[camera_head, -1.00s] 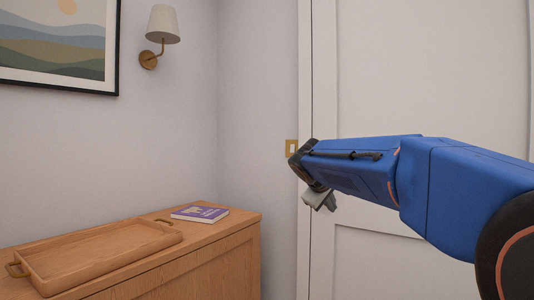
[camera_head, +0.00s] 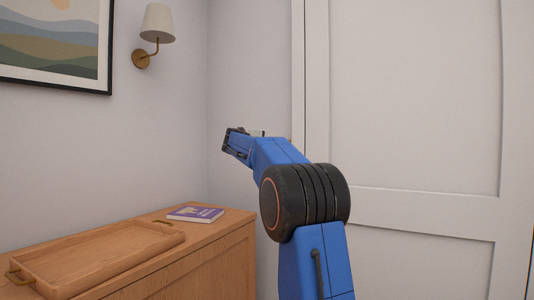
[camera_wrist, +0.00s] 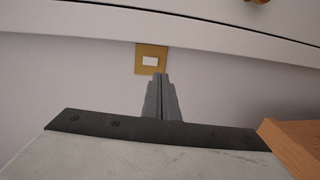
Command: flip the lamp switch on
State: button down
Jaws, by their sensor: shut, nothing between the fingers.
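The lamp switch (camera_wrist: 150,59) is a brass plate with a white rocker on the pale wall, in the upper middle of the wrist view. My gripper (camera_wrist: 160,76) is shut and empty, its grey fingertips overlapping the plate's lower right edge in that view. I cannot tell whether they touch it. In the head view my arm hides nearly all of the switch and most of the gripper. The wall lamp (camera_head: 158,22), with a cream shade on a brass arm, hangs at upper left and looks unlit.
A wooden sideboard (camera_head: 228,240) stands at lower left with a wooden tray (camera_head: 70,278) and a purple book (camera_head: 196,213) on it. A white panelled door (camera_head: 415,110) fills the right. A framed landscape picture (camera_head: 50,50) hangs at upper left.

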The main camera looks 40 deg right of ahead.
jog(key=shift+w+a+r, duration=0.15)
jog(key=shift+w+r, duration=0.15)
jog(key=shift+w, duration=0.35)
jog(key=x, duration=1.4)
jog(key=shift+r, duration=0.2)
jog(key=shift+d, duration=0.25)
jog(key=shift+f, duration=0.1)
